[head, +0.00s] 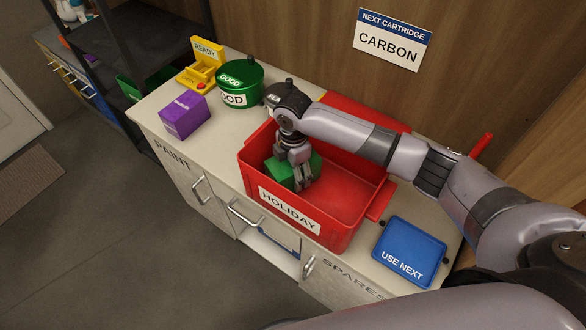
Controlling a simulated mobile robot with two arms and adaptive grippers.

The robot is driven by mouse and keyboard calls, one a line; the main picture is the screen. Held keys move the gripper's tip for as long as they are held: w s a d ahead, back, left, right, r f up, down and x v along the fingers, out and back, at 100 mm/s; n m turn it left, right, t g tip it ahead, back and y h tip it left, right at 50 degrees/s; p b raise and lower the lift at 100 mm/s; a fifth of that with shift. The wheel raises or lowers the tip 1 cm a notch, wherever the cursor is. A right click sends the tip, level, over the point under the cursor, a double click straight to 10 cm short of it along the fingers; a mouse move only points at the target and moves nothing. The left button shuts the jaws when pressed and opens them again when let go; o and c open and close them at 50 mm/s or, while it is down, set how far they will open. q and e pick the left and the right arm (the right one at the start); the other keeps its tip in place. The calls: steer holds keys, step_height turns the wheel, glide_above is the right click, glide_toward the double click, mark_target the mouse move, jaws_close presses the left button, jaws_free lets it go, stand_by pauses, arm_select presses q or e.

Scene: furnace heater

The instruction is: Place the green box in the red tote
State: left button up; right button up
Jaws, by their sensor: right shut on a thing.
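The red tote (345,238) stands open on the counter with a white "HOLIDAY" label on its front wall. The green box (279,171) is inside the tote's walls, at the left end. My right gripper (301,184) reaches down into the tote and is shut on the green box. The fingers cover part of the box, and its underside is hidden, so I cannot tell whether it touches the tote floor. My left gripper is not in view.
Left of the tote are a purple box (185,115), a green round "GOOD" container (239,85) and a yellow "READY" holder (203,66). A blue "USE NEXT" tray (410,250) lies to the right. The tote's right half is empty.

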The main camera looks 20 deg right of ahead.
steer(key=o, duration=1.4)
step_height(320, 180, up, 12)
steer(key=shift+r+b, duration=0.1)
steer(key=shift+b, duration=0.4)
